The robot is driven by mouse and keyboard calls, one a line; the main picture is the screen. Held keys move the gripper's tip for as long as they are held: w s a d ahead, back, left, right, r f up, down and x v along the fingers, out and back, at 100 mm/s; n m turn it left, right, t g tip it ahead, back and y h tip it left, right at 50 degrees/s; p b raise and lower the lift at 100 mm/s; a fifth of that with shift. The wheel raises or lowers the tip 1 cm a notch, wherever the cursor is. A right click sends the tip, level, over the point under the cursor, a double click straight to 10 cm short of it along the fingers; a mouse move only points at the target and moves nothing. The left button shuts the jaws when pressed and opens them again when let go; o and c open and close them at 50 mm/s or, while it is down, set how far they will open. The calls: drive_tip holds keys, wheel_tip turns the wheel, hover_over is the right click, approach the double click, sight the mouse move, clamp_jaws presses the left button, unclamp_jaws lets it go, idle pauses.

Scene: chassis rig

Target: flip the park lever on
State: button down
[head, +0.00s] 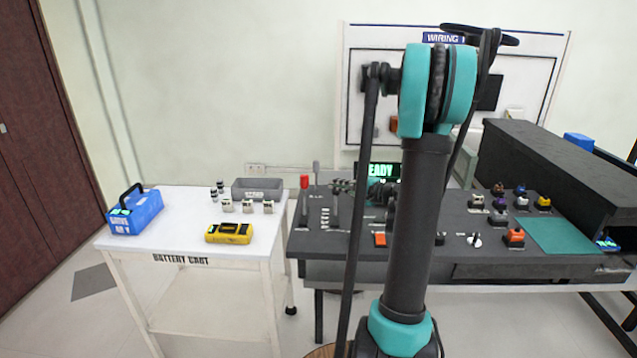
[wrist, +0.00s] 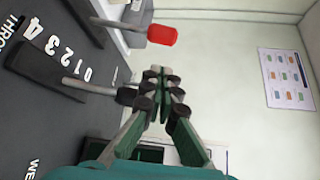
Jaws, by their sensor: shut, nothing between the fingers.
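My gripper (head: 337,186) is shut and empty above the left part of the dark console; its closed fingertips also show in the wrist view (wrist: 160,76). A lever with a red knob (wrist: 162,35) stands past the fingertips, apart from them; its red knob shows at the console's left edge in the head view (head: 304,182). A nearer lever with a grey shaft and black end (wrist: 100,88) rises beside the fingers from a dark base next to the numbers 0 to 4. Whether it touches the fingers I cannot tell. No park label is readable, so I cannot tell which lever is the park lever.
The console (head: 350,255) carries several coloured blocks and a green mat (head: 565,235) on the right. A lit READY screen (head: 378,170) stands behind my arm. A white battery cart (head: 185,262) stands left, with a blue carrier (head: 135,215) and yellow meter (head: 229,233).

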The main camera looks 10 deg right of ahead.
sight(304, 195)
drive_tip(key=x, duration=1)
drive_tip(key=shift+s+r, duration=0.1)
